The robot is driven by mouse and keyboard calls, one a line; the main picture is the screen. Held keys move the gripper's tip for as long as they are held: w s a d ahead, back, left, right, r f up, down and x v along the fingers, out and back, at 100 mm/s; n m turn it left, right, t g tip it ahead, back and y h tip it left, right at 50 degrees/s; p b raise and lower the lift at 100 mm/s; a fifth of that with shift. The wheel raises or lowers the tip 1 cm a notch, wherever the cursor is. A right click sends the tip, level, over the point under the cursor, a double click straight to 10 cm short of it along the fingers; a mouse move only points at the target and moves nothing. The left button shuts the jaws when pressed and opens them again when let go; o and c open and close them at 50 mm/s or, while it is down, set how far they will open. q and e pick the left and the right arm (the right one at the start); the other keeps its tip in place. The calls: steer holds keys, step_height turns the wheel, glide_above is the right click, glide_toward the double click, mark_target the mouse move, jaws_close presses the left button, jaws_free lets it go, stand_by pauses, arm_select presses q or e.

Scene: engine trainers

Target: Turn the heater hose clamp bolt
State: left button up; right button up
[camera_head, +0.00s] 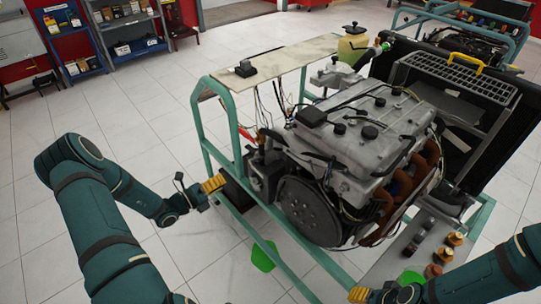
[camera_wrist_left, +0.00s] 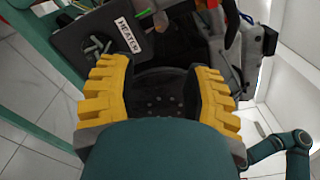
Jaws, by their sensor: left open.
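A dark plate (camera_wrist_left: 75,42) with a white HEATER label (camera_wrist_left: 128,35) shows at the upper left of the left wrist view. A light metal clamp bolt with a crossed head (camera_wrist_left: 97,46) sits on it, left of the label. My left gripper (camera_wrist_left: 162,80) has its yellow fingers wide apart with nothing between them; the bolt is just beyond the left finger. In the head view my left gripper (camera_head: 214,184) is beside the left side of the engine stand, and the bolt cannot be made out there. My right gripper (camera_head: 359,296) is at the bottom edge, only partly visible.
The engine (camera_head: 350,140) stands in a green frame (camera_head: 233,130), whose posts are close to my left gripper. A pale board (camera_head: 290,57) tops the frame. Copper-coloured parts (camera_head: 443,255) lie on the lower right shelf. Floor is clear at left.

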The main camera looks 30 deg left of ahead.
mark_target(250, 162)
arm_select(q)
steer(key=x, duration=0.4)
steer(key=b+x, duration=0.1)
steer(key=x, duration=0.8)
steer(key=shift+w+a+r, duration=0.25)
steer(key=shift+w, duration=0.25)
steer(key=shift+o, duration=0.2)
jaws_close()
